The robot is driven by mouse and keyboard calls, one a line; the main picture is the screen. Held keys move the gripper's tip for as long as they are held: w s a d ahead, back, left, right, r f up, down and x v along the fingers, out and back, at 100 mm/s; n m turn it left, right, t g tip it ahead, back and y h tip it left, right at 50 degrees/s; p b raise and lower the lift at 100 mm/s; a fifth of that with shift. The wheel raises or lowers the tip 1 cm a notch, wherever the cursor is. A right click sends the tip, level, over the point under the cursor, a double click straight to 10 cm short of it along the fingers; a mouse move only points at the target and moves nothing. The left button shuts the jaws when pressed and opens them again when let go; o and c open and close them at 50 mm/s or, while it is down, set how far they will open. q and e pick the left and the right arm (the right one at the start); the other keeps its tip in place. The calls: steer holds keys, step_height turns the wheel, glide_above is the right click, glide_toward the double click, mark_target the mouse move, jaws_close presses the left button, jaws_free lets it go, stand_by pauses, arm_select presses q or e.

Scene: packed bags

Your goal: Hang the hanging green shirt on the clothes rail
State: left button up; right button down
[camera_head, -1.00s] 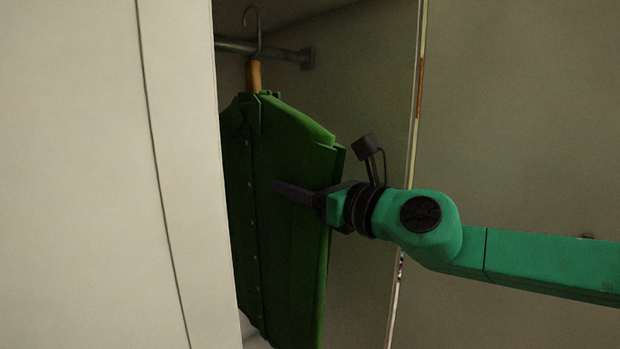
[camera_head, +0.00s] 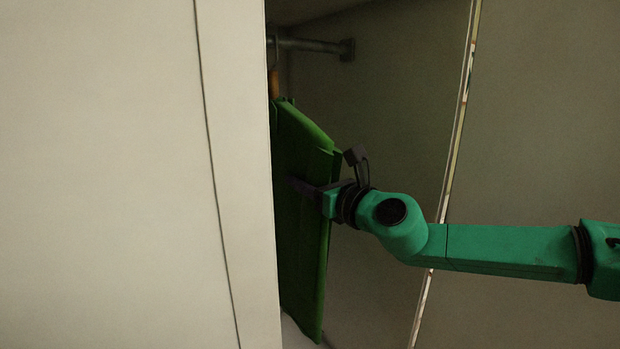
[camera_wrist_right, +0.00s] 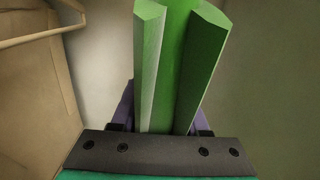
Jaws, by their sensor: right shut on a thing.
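The green shirt (camera_head: 302,240) hangs upright inside the closet in the head view, its left part hidden behind the pale door panel. A bit of its hanger's wooden neck (camera_head: 274,83) shows above it; the hook is mostly hidden at the panel's edge, so I cannot tell whether it rests on the clothes rail (camera_head: 318,45). My right gripper (camera_head: 300,186) is shut on the shirt's right side. In the right wrist view the green shirt (camera_wrist_right: 181,60) stands up between the fingers. My left gripper is not in view.
The large pale door panel (camera_head: 110,180) fills the left side and covers part of the closet. The rail ends at a bracket on the inner wall (camera_head: 400,110). The closet's narrow right edge (camera_head: 455,140) stands behind my right arm.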

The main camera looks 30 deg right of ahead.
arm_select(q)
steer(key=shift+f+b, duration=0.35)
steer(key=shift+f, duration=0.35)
arm_select(e)
steer(key=shift+f, duration=0.65)
steer(key=shift+c, duration=1.6)
jaws_free()
steer(key=shift+s, duration=0.1)
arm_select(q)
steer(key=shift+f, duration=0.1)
arm_select(e)
steer(key=shift+s+f, duration=0.1)
arm_select(q)
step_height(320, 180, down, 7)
steer(key=b, duration=0.7)
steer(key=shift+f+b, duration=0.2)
steer(key=shift+b, duration=0.1)
arm_select(e)
steer(key=s+d, duration=0.2)
steer(key=s, duration=1.2)
steer(key=shift+s, duration=0.15)
